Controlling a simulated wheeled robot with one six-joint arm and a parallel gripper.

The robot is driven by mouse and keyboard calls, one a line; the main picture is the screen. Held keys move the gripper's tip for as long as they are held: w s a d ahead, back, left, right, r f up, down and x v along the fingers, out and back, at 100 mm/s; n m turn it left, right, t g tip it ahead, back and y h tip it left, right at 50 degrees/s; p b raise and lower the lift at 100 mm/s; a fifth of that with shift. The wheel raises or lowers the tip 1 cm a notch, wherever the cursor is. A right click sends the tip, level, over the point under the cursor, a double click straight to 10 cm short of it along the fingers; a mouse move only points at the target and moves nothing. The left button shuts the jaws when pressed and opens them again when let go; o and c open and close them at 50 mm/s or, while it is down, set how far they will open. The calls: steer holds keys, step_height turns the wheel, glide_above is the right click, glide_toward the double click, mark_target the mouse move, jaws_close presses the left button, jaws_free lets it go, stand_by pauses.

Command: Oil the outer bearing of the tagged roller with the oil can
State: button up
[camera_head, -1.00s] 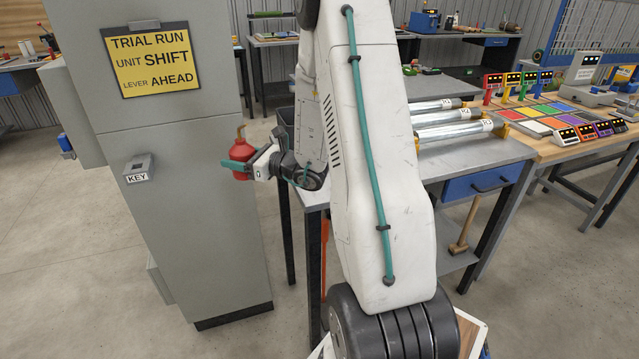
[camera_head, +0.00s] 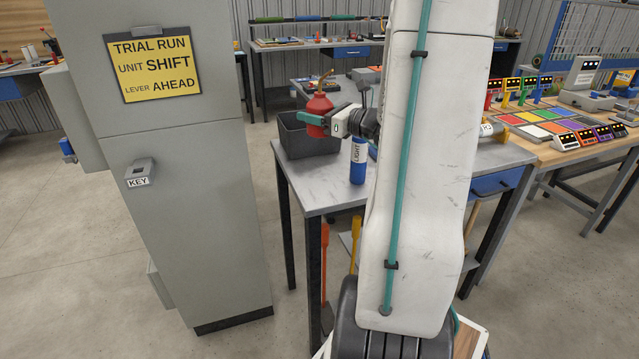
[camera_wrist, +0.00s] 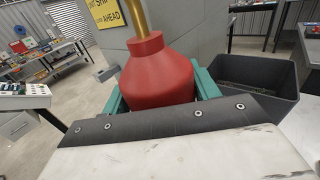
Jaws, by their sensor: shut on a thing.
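The red oil can (camera_head: 318,108) with its brass spout is held upright by my gripper (camera_head: 316,119), above the left end of the grey bench. In the wrist view the can (camera_wrist: 160,76) sits between the teal fingers of my gripper (camera_wrist: 158,95), and the spout top is cut off by the frame. My arm hides most of the metal rollers. Only one roller's end (camera_head: 493,129) shows to the right of my arm, with a white label too small to read surely. I cannot tell which roller is tagged, and the outer bearing is not clearly visible.
A blue-and-white can marked LIGHT (camera_head: 358,162) stands on the grey bench (camera_head: 325,190). A grey cabinet (camera_head: 190,220) with a yellow notice (camera_head: 152,66) stands at left. Clear floor lies between cabinet and bench.

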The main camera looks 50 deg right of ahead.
step_height(320, 180, down, 17)
steer(key=shift+r, duration=0.1)
stand_by(0.3)
steer(key=o, duration=1.2)
steer(key=shift+f, duration=0.25)
steer(key=s, duration=0.3)
steer(key=s+d, duration=0.1)
steer(key=s, duration=0.6)
steer(key=shift+s+d, duration=0.2)
steer(key=shift+s, duration=0.75)
